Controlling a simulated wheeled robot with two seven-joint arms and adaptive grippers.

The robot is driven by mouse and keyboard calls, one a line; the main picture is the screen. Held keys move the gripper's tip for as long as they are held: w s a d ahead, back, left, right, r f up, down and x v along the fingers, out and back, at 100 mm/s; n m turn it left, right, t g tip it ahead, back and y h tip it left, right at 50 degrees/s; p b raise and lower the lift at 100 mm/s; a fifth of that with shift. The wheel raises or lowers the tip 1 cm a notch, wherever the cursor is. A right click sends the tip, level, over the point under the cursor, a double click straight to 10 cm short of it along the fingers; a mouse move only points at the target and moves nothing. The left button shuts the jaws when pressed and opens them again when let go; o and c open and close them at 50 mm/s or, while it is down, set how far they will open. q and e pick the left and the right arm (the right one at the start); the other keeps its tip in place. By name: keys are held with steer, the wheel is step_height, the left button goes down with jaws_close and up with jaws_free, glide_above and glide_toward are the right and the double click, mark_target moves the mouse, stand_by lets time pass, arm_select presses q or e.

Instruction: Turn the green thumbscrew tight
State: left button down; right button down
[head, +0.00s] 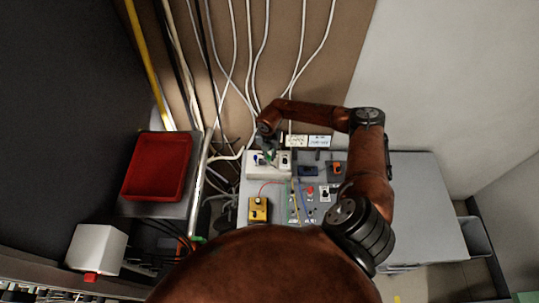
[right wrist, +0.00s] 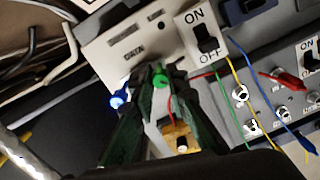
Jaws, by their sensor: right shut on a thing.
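The green thumbscrew (right wrist: 160,79) sits on the front of a white box (right wrist: 130,45) marked DATA. My right gripper (right wrist: 158,82) has its two dark fingers closed around it, one on each side. In the head view my right gripper (head: 268,151) reaches down to the white box (head: 262,172) from the far side of the bench. A blue thumbscrew (right wrist: 120,99) is on the same box, just left of the fingers, and shows small in the head view (head: 256,160). My left gripper is not in view.
An ON/OFF switch (right wrist: 204,39) stands right of the fingers. Red, green, yellow and blue wires run across the grey panel beside it. A yellow box (head: 258,210) lies nearer me; a red tray (head: 158,167) is at the left. The bench's right part (head: 428,205) is clear.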

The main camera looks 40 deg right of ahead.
mark_target(268, 158)
steer(key=m, duration=0.3)
steer(key=shift+w+a+r+m, duration=0.1)
steer(key=shift+w+a+m, duration=0.05)
steer(key=shift+m, duration=0.15)
steer(key=shift+m+p, duration=0.6)
steer(key=shift+m, duration=1.2)
steer(key=c, duration=1.9)
jaws_free()
steer(key=r, duration=1.1)
steer(key=shift+s+a+r, duration=0.2)
steer(key=shift+a+r, duration=0.05)
steer(key=shift+r, duration=0.15)
